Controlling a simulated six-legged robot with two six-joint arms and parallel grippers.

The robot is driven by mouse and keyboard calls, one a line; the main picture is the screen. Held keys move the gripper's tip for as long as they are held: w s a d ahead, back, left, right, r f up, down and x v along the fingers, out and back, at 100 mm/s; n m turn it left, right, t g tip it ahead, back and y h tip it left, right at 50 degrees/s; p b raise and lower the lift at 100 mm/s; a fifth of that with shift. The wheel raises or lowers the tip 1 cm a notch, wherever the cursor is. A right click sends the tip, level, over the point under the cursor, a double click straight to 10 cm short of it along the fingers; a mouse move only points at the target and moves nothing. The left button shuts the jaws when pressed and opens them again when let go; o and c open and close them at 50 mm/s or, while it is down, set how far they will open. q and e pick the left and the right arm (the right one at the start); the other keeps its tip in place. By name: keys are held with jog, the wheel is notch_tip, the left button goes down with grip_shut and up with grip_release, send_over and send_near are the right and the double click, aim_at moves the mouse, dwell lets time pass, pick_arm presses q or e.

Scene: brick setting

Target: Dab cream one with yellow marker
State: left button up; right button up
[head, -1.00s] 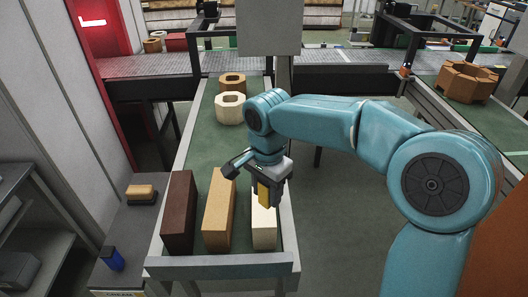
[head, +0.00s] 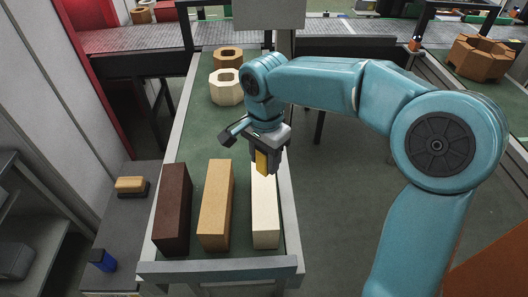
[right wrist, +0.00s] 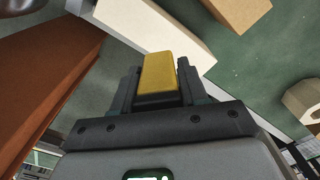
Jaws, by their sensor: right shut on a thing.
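The cream brick (head: 265,215) lies on the green bed of the bench, rightmost of three long bricks; it also shows in the right wrist view (right wrist: 150,28). My right gripper (head: 264,168) is shut on the yellow marker (head: 262,161), which points down over the far end of the cream brick. In the right wrist view the yellow marker (right wrist: 159,74) sits between the fingers (right wrist: 158,90). Whether its tip touches the brick I cannot tell. The left gripper is not in view.
A tan brick (head: 215,205) and a dark brown brick (head: 173,208) lie left of the cream one. Ring-shaped blocks (head: 226,87) stand at the bench's far end. A side shelf at left holds a brush (head: 131,186) and a blue object (head: 103,260).

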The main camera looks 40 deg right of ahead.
aim_at(263, 174)
notch_tip(263, 174, down, 6)
jog(key=b, duration=0.4)
jog(key=shift+r, duration=0.25)
jog(key=shift+w+a+f+b, duration=0.1)
jog(key=shift+w+f+b, duration=0.15)
jog(key=shift+f+b, duration=0.1)
jog(key=shift+s+r, duration=0.2)
jog(key=shift+w+f, duration=0.1)
jog(key=shift+w, duration=0.1)
jog(key=shift+s, duration=0.1)
jog(key=shift+f, duration=0.15)
jog(key=shift+f, duration=0.15)
jog(key=shift+f+b, duration=0.15)
jog(key=shift+b, duration=0.15)
